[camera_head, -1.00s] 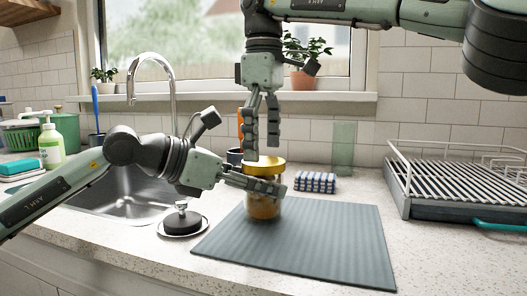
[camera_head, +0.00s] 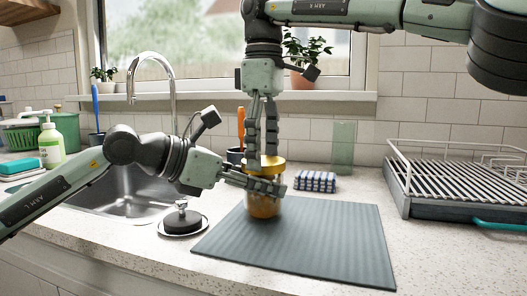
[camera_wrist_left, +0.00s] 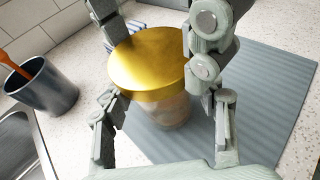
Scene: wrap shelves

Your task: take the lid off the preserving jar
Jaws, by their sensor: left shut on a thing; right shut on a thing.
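The preserving jar (camera_head: 263,209) stands upright on the grey mat, with its gold lid (camera_head: 280,160) on top. The lid shows large in the left wrist view (camera_wrist_left: 147,62), with the clear jar body (camera_wrist_left: 168,112) below it. My left gripper (camera_head: 279,188) reaches in from the left and is shut on the jar body, below the lid. My right gripper (camera_head: 263,152) points straight down from above, its fingers shut on the lid from two sides. The fingers partly hide the jar and the lid's rim.
The grey mat (camera_head: 330,237) is clear to the right of the jar. A dish rack (camera_head: 460,185) stands at right. A dark cup (camera_wrist_left: 45,85) stands behind.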

